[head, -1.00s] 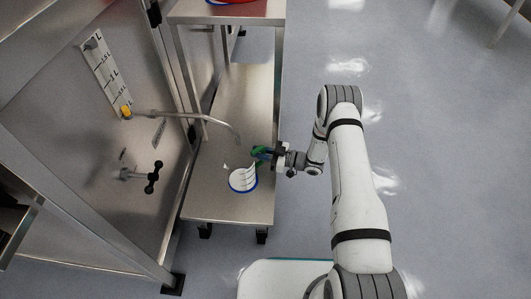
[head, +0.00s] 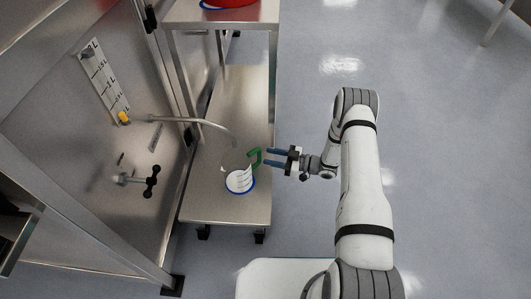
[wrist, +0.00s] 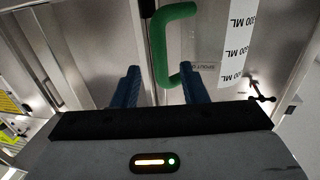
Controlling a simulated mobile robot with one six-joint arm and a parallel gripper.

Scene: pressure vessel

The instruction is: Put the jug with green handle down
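The jug (head: 240,181) is clear, with a white scale strip and a blue base ring. It stands on the steel shelf under the spout. Its green handle (head: 255,158) points right, toward my gripper. In the wrist view the green handle (wrist: 160,45) is ahead of the fingers, and the jug's scale strip (wrist: 236,45) shows beside it. My gripper (head: 268,158) is open, its blue fingers apart and just right of the handle. In the wrist view my gripper's fingers (wrist: 160,85) hold nothing between them.
A bent steel spout (head: 205,123) hangs over the shelf (head: 232,210). A valve with a black handle (head: 151,181) is on the vessel wall to the left. A red container (head: 228,3) stands on the upper shelf. The floor to the right is clear.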

